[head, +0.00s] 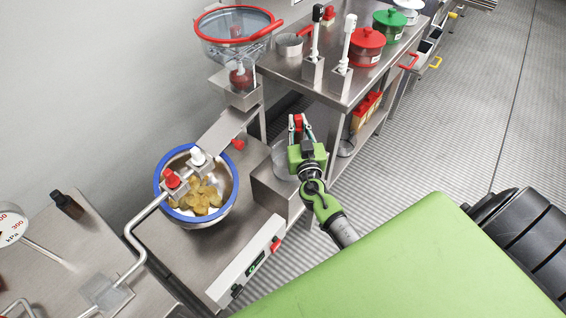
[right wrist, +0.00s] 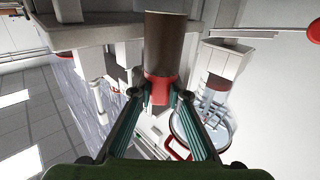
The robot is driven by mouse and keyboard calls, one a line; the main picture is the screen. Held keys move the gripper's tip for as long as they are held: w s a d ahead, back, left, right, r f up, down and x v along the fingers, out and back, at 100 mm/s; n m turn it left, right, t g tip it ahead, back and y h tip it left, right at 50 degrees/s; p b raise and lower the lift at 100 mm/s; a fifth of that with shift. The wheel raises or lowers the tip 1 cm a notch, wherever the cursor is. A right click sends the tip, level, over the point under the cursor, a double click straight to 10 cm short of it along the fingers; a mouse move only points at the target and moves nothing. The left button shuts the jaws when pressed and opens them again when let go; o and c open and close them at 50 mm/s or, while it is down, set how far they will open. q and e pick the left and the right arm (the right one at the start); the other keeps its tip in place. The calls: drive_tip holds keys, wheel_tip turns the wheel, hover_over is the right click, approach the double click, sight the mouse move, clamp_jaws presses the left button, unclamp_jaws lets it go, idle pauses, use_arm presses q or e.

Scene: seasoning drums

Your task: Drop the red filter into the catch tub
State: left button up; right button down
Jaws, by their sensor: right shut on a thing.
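My right gripper (head: 298,122) is shut on the red filter (head: 298,121) and holds it up in the air beside the steel benches. In the right wrist view the filter (right wrist: 165,50) is a cylinder with a dark brown body and a red end, and the fingers (right wrist: 160,95) grip it at the red end. A greyish, see-through round vessel (head: 283,160), which may be the catch tub, shows behind my right gripper, partly hidden by it. I cannot tell whether the filter is over it. My left gripper is not in view.
A blue-rimmed bowl (head: 232,201) with yellowish pieces stands on the scale at left. A red-rimmed clear bowl (head: 237,48) sits higher up behind. Red (head: 367,45) and green (head: 389,26) lidded pots stand on the back bench. The floor (head: 440,130) to the right is clear.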

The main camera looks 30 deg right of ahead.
sight(298, 139)
wheel_tip(298, 139, down, 4)
drive_tip(key=shift+r+b, duration=0.15)
drive_tip(key=shift+b, duration=0.85)
drive_tip(key=shift+f+b, duration=0.4)
drive_tip(key=shift+f, duration=0.2)
drive_tip(key=c, duration=1.9)
unclamp_jaws()
drive_tip(key=shift+s, duration=0.15)
drive_tip(key=v, duration=1.1)
drive_tip(key=shift+s+a, duration=0.15)
drive_tip(key=shift+s, duration=0.25)
